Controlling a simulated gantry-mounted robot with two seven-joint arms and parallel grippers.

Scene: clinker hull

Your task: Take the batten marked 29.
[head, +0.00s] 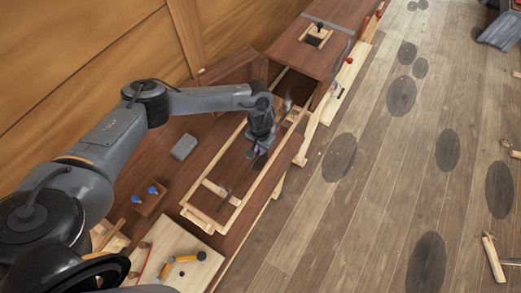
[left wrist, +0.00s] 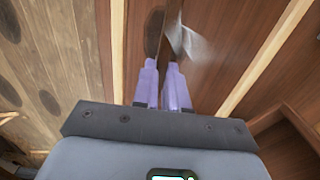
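The open wooden rack (head: 238,203) extends from the mouth of the long reddish-brown box (head: 322,45). A thin dark strip (head: 236,187), perhaps a batten, runs lengthwise inside the rack; no number is readable on it. My left gripper (head: 257,155) points down over the rack, near the strip's upper end. In the left wrist view its two purple fingers (left wrist: 161,72) are close together with a narrow gap. A thin brown strip (left wrist: 171,22) runs toward the fingertips; I cannot tell whether they touch it. My right gripper is not in view.
A grey block (head: 184,146) and a small holder with blue-topped items (head: 150,198) are on the brown bench left of the rack. A pale board (head: 180,255) with orange-handled tools is at the front. Grey blur, perhaps steam (left wrist: 190,45), hangs past the fingers. Floor lies right.

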